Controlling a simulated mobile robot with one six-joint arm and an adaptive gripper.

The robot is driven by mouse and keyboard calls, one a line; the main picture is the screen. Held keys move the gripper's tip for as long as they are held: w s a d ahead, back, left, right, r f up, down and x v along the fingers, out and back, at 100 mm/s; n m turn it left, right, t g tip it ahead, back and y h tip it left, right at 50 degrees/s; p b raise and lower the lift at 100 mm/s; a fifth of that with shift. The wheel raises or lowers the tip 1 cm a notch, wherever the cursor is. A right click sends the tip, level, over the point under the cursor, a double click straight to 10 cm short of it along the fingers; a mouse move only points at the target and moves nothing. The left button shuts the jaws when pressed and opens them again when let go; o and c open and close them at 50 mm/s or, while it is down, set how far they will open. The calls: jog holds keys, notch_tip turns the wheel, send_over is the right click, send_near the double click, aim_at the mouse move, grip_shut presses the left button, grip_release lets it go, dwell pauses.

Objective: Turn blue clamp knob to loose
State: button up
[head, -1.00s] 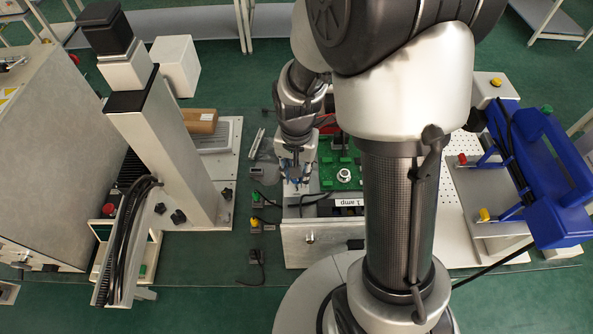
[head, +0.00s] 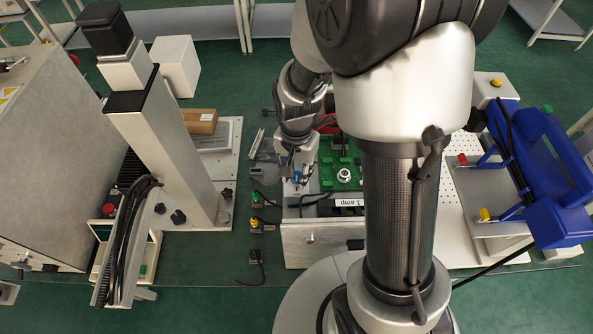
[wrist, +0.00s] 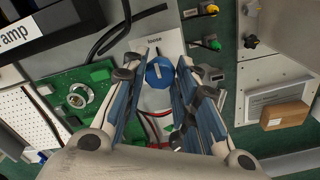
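The blue clamp knob (wrist: 160,72) is a faceted round knob with a small pale mark, on a white plate (wrist: 169,44) printed "loose". My gripper (wrist: 163,63) is open, with one finger on each side of the knob. In the wrist view a gap seems to show between the knob and each finger; contact cannot be told. In the head view a bit of blue, likely the knob (head: 296,178), shows below my gripper (head: 299,176), which hides much of that spot.
A green board (head: 342,175) with a round metal fitting lies right of the knob, above a label ending in "amp" (head: 349,202). Black cables run close by. Yellow and green knobs (wrist: 209,9) show beyond the plate. A blue holder (head: 545,175) stands far right.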

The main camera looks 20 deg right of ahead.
aim_at(297, 175)
jog(key=o, duration=0.5)
jog(key=shift+c, duration=0.2)
notch_tip(297, 175, up, 12)
dwell(0.4)
